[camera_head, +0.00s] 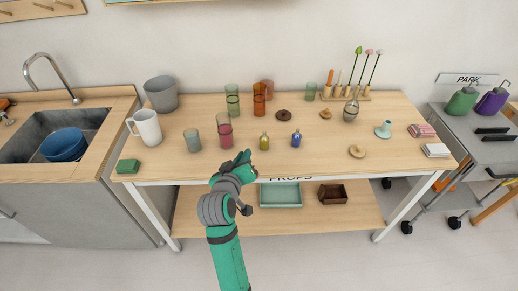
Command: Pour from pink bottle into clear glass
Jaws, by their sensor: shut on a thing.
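My gripper (247,156) is at the front edge of the props table, its fingers pointing up and away over the edge. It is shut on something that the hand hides. I see no small pink bottle standing on the table. A pink see-through tumbler with a dark band (225,132) stands just left of and behind my gripper, apart from it. A greyish see-through glass (192,141) stands upright further left; it looks the closest to a clear glass. A small yellow bottle (264,142) and a small blue bottle (296,139) stand to the right of my gripper.
Green (232,100) and orange (259,100) tumblers stand behind. A white mug (145,127), grey bucket (161,94) and green sponge (128,166) are at the left. A ring (357,151) lies at the right. The front middle right of the tabletop is mostly clear.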

